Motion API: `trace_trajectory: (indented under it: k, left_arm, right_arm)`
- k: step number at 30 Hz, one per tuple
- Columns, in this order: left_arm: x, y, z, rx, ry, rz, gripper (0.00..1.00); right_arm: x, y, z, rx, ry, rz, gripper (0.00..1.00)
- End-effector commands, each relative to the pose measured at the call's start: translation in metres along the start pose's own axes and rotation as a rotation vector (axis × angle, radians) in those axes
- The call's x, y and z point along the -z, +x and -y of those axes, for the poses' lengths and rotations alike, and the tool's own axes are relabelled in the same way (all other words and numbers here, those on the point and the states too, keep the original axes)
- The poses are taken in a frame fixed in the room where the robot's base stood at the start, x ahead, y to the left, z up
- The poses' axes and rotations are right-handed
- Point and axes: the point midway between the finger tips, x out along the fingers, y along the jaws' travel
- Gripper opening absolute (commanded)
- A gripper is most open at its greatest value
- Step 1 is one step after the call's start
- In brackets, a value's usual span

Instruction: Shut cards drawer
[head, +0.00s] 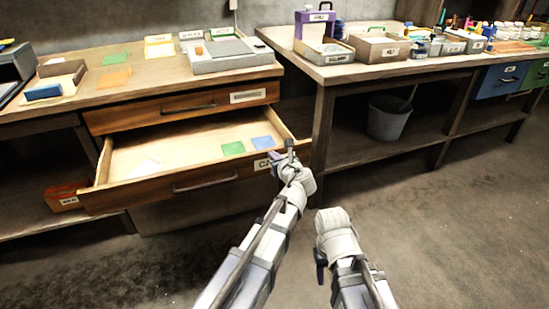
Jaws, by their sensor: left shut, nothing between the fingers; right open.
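The cards drawer (190,185) stands pulled out below a shut upper drawer in the left bench. Its front bears a long handle and a white label starting "CA", partly hidden by my gripper. Inside lie a green card (233,148), a blue card (263,142) and pale cards (145,168). My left gripper (281,156) is shut and empty, at the right end of the drawer front; I cannot tell whether it touches. My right gripper (320,268) is open and empty, lower and to the right, over the floor, apart from the drawer.
The upper drawer (185,107) is shut. The left bench top (150,80) holds trays, coloured cards and a grey box. A second bench (380,72) with several boxes stands right, a grey bin (388,120) beneath it. The floor (450,220) in front is clear.

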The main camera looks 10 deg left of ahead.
Motion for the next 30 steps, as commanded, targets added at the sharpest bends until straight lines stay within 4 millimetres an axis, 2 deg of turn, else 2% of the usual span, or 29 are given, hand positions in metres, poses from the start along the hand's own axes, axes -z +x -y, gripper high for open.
trace_trajectory:
  k: [5, 21, 30]
  left_arm:
    - [-0.011, 0.035, 0.001, -0.005, -0.002, 0.000, 0.00]
    - [-0.056, 0.177, 0.002, -0.005, 0.000, 0.000, 0.00]
    - [-0.073, 0.233, 0.001, -0.003, 0.001, 0.000, 0.00]
  right_arm:
    - [0.000, 0.000, 0.000, 0.000, 0.000, 0.000, 0.50]
    - [0.000, 0.000, 0.000, 0.000, 0.000, 0.000, 0.50]
    - [0.000, 0.000, 0.000, 0.000, 0.000, 0.000, 0.50]
